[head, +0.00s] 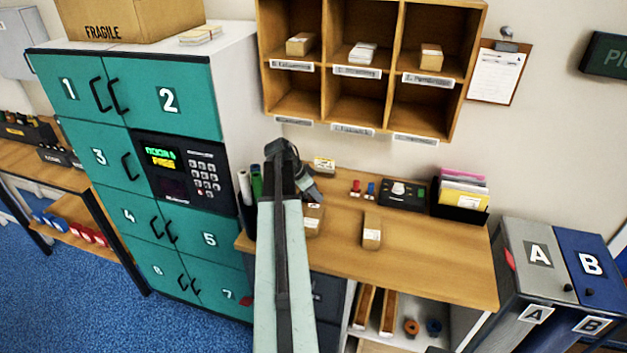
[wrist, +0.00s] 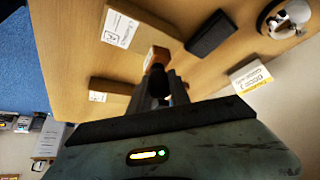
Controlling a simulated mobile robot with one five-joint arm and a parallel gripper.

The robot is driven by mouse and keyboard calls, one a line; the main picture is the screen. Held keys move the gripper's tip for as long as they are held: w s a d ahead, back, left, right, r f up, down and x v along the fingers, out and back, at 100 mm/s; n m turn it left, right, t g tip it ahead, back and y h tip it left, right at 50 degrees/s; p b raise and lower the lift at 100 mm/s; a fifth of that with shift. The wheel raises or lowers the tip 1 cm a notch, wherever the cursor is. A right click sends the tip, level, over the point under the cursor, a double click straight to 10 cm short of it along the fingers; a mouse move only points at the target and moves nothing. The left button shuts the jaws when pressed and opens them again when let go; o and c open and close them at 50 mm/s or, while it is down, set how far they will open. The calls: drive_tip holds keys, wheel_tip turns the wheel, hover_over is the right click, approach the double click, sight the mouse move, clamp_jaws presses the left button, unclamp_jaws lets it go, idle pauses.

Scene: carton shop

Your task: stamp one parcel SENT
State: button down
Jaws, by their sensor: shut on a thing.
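My gripper (head: 309,190) is over the left part of the wooden desk, partly behind my arm in the head view. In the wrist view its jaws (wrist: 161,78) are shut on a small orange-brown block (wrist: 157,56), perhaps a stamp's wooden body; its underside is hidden. A labelled brown parcel (head: 313,221) lies by the gripper. Another parcel (head: 371,231) lies apart to the right, near the desk's front. The wrist view shows two brown parcels with white labels, one above left (wrist: 133,27) and one left (wrist: 112,88). A red stamp (head: 356,189) and a blue stamp (head: 370,190) stand at the back.
A dark device (head: 403,193) and a file holder (head: 461,195) stand at the desk's back right. A small labelled box (head: 324,165) is behind the gripper. Teal lockers (head: 190,110) flank the desk's left, bins (head: 545,255) its right. The desk's front right (head: 440,265) is clear.

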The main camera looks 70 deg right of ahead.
drive_tip(key=r+p, duration=0.2)
drive_tip(key=r, duration=0.1)
drive_tip(key=r+p, duration=0.1)
drive_tip(key=r, duration=0.1)
drive_tip(key=shift+d, duration=0.4)
wheel_tip(320, 180, down, 7)
drive_tip(key=b, duration=0.6)
drive_tip(key=shift+s+f+b, duration=0.1)
drive_tip(key=shift+f+b, duration=0.3)
drive_tip(key=shift+b, duration=0.3)
idle(0.9)
wheel_tip(320, 180, up, 7)
drive_tip(key=p, duration=0.7)
drive_tip(key=shift+r, duration=0.1)
drive_tip(key=shift+f, duration=0.2)
